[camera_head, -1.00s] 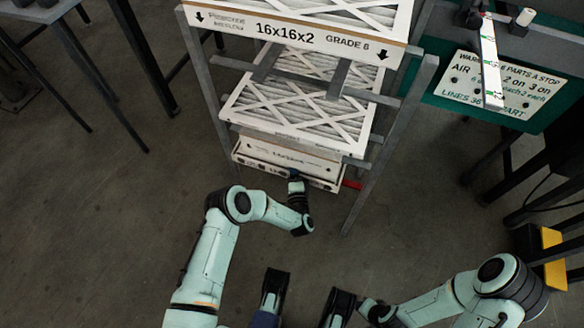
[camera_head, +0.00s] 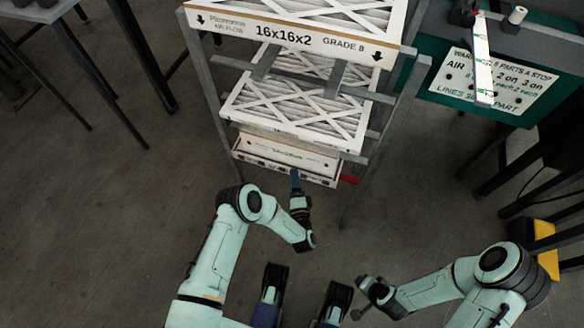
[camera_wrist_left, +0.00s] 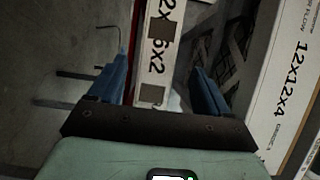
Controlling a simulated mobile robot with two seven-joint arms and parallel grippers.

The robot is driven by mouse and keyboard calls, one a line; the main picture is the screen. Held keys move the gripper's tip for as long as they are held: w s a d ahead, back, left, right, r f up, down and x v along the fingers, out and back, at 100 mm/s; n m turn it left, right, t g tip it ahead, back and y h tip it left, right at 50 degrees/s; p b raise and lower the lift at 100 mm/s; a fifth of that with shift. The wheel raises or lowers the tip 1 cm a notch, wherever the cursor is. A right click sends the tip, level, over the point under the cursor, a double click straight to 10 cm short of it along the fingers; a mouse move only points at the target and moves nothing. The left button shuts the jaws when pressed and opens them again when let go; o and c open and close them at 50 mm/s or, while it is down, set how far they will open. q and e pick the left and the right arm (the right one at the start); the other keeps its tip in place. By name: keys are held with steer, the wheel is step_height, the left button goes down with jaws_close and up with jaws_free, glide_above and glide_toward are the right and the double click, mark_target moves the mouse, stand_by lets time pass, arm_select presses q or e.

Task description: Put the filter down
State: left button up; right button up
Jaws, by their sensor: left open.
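White-framed pleated filters lie in a grey rack. The top one (camera_head: 320,38) reads 16x16x2 and another (camera_head: 295,108) lies on the tier below. On the lowest tier is a white filter box (camera_head: 285,155), with a long white edge in front of it. My left gripper (camera_head: 296,178) is just in front of this tier, its blue fingers toward it. In the left wrist view the left gripper (camera_wrist_left: 163,75) is open, with a white filter edge (camera_wrist_left: 153,60) showing between the fingers but apart from them. My right gripper (camera_head: 366,300) is low in the picture; its fingers are unclear.
A rack post (camera_head: 385,135) stands right of the left gripper, and a red piece (camera_head: 349,179) sticks out beside the lowest tier. A 12x12x4 box (camera_wrist_left: 290,75) is at the right in the left wrist view.

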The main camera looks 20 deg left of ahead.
arm_select(q)
steer(key=s+a+f+n+g+h, duration=0.1)
steer(key=s+f+n+g+h, duration=0.2)
steer(key=s+n, duration=0.6)
steer(key=s+a+f+n+g+h, duration=0.2)
steer(key=s+n+g+h, duration=0.4)
steer(key=s, duration=1)
steer(key=f+n+g, duration=0.1)
steer(key=n+g, duration=0.2)
steer(key=g, duration=0.1)
steer(key=shift+s+a+h+p, duration=0.25)
steer(key=shift+a+h+p, duration=0.05)
steer(key=shift+h+p, duration=0.1)
